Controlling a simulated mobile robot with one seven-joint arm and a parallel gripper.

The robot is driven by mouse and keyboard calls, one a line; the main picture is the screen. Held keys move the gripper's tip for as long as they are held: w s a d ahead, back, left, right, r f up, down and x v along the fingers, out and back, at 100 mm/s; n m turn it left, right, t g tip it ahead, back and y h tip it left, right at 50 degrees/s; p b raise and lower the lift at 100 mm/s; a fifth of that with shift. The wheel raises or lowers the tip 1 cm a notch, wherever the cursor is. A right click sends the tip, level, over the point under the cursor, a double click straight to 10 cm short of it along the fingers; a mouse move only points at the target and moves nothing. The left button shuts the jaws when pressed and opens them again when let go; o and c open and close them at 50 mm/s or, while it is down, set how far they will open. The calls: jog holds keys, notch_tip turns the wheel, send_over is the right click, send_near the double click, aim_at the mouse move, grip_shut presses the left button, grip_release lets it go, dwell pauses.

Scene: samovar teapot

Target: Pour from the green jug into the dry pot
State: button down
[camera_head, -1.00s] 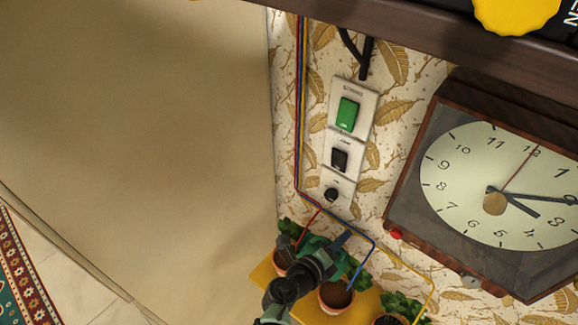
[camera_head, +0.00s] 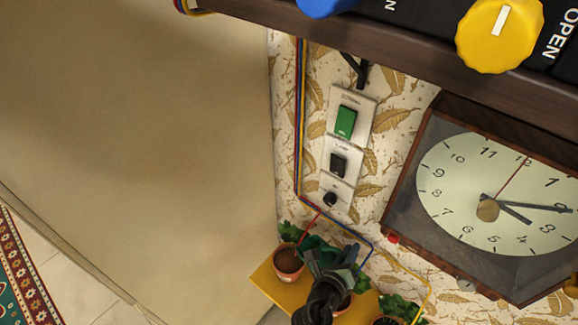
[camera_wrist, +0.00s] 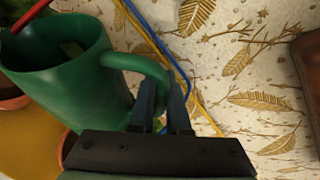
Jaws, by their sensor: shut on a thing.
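The green jug (camera_wrist: 70,75) fills the left of the wrist view, its open mouth turned toward the camera. Its handle runs between the fingers of my gripper (camera_wrist: 162,95), which is shut on it. In the head view the jug (camera_head: 316,250) is partly hidden by my gripper (camera_head: 338,262), above the yellow shelf. Left of it a terracotta pot (camera_head: 288,263) shows brown soil, with a green plant at its back. A middle pot (camera_head: 345,303) is mostly covered by my arm. A right pot (camera_head: 388,320) is cut off by the lower edge. I cannot tell which pot is dry.
The yellow shelf (camera_head: 268,283) stands against the leaf-patterned wall. Coloured wires (camera_head: 300,130) run down the wall and bend near the jug. A switch panel (camera_head: 345,150) and a wooden clock (camera_head: 490,195) hang above and to the right. A dark ledge (camera_head: 400,50) crosses the top.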

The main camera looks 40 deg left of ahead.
jog(key=shift+p, duration=0.35)
jog(key=shift+f+m, duration=0.15)
jog(key=shift+m, duration=0.15)
jog(key=shift+d+y, duration=0.1)
jog(key=shift+y, duration=0.2)
dwell(1.1)
jog(key=shift+w+d+f+m+g+y, duration=0.15)
jog(key=shift+d+f+m+y, duration=0.2)
jog(key=shift+f+m+y, duration=0.35)
jog(key=shift+w+d+f+m+g+y, duration=0.1)
jog(key=shift+d+f+m+g+y, duration=0.1)
jog(key=shift+d+f+m+y, duration=0.5)
jog(key=shift+w+d+f+m+g+y, duration=0.15)
jog(key=shift+f+m+y, duration=0.35)
jog(key=shift+f+m, duration=0.4)
jog(key=shift+a, duration=0.15)
